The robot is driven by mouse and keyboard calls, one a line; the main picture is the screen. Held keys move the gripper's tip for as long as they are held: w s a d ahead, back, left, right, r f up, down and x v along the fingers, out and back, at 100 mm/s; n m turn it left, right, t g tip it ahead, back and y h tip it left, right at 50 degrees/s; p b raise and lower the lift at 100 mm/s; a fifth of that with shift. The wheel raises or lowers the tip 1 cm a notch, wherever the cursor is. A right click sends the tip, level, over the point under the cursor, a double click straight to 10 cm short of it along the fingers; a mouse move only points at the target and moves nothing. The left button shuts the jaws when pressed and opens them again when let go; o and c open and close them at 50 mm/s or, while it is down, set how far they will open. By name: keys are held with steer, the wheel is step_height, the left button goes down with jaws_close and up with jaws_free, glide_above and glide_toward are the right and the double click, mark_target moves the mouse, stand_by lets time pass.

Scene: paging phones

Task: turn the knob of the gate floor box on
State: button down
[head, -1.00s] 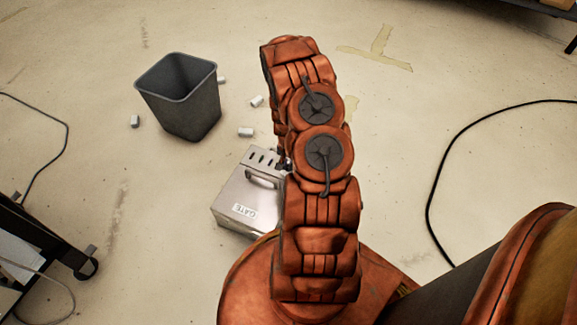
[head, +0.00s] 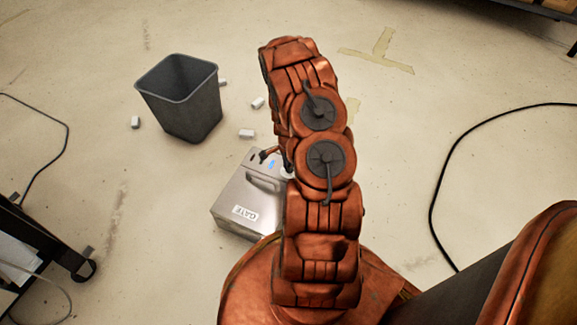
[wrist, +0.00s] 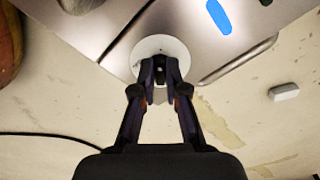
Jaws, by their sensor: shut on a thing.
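The gate floor box (head: 232,195) is a silver metal case with a handle and a "GATE" label, standing on the floor left of my arm in the head view. Its metal face (wrist: 100,30) fills the top of the wrist view. A blue strip (head: 271,164) shows on its top and also in the wrist view (wrist: 218,16). The white round knob (wrist: 150,46) is on the box face. My gripper (wrist: 161,70) is shut on the knob, its fingertips over the disc's lower part. In the head view my arm hides most of the gripper and knob.
A dark bin (head: 180,98) stands beyond the box, with several small white pieces (head: 246,134) on the floor around it. A black cart (head: 45,235) is at left. A black cable (head: 440,195) curves across the floor at right.

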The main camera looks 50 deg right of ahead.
steer(key=shift+m, duration=0.5)
steer(key=c, duration=1.2)
jaws_free()
steer(key=shift+r, duration=0.15)
step_height(320, 180, up, 12)
stand_by(0.3)
